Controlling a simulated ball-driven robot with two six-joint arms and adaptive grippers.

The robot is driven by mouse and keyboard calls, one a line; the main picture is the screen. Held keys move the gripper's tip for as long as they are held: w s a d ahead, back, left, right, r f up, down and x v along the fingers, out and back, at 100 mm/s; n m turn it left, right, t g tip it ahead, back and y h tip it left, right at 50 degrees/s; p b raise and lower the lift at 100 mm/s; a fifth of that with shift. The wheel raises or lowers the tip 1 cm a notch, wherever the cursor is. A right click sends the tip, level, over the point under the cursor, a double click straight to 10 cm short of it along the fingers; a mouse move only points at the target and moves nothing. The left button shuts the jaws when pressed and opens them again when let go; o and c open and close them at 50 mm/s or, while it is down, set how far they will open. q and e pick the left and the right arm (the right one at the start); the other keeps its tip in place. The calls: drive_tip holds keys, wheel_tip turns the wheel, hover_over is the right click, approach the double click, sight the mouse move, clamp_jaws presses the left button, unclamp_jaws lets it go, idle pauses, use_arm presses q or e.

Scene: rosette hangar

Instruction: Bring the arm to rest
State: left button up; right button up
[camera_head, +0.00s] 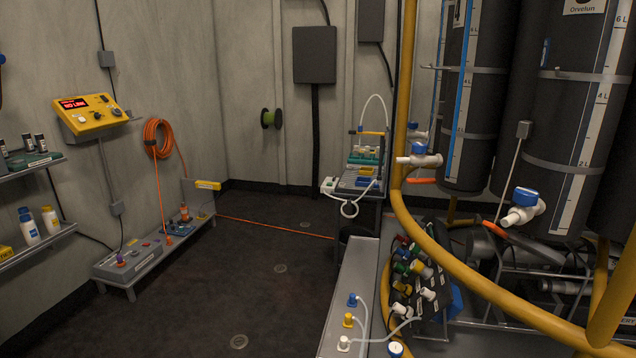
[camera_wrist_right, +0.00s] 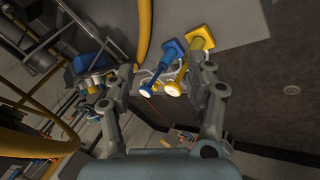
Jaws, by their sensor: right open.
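My right gripper (camera_wrist_right: 165,76) shows in the right wrist view, with its two jointed fingers spread wide. I see nothing held between them. Beyond the fingertips, a blue fitting (camera_wrist_right: 162,72) and a yellow fitting (camera_wrist_right: 190,62) with pale round ends stand on a grey surface. They appear between the fingers in the picture, and I cannot tell how far away they are. Neither gripper shows in the head view, and my left gripper is in no view.
In the head view, a narrow grey bench (camera_head: 350,265) carries blue (camera_head: 352,299), yellow (camera_head: 348,320) and white (camera_head: 343,343) fittings. A yellow pipe frame (camera_head: 440,270) and dark tanks (camera_head: 560,100) crowd the right. An orange cord (camera_head: 275,228) crosses otherwise open floor (camera_head: 240,280).

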drive_tip(key=s+d+f+m+g+y+b, duration=0.1)
drive_tip(key=s+f+m, duration=0.1)
drive_tip(key=s+f, duration=0.6)
drive_tip(key=s+d+f+m+g+b, duration=0.1)
drive_tip(key=s+f+g, duration=0.1)
drive_tip(key=s+f, duration=0.65)
drive_tip(key=s+d+f+m+g+b, duration=0.1)
drive_tip(key=s+f+m, duration=0.1)
drive_tip(key=s, duration=1.1)
drive_tip(key=s+d+f+m+g+b, duration=0.1)
drive_tip(key=s+d+f+m+b, duration=0.1)
drive_tip(key=s, duration=1.2)
drive_tip(key=shift+f+y, duration=0.3)
drive_tip(key=shift+f, duration=0.3)
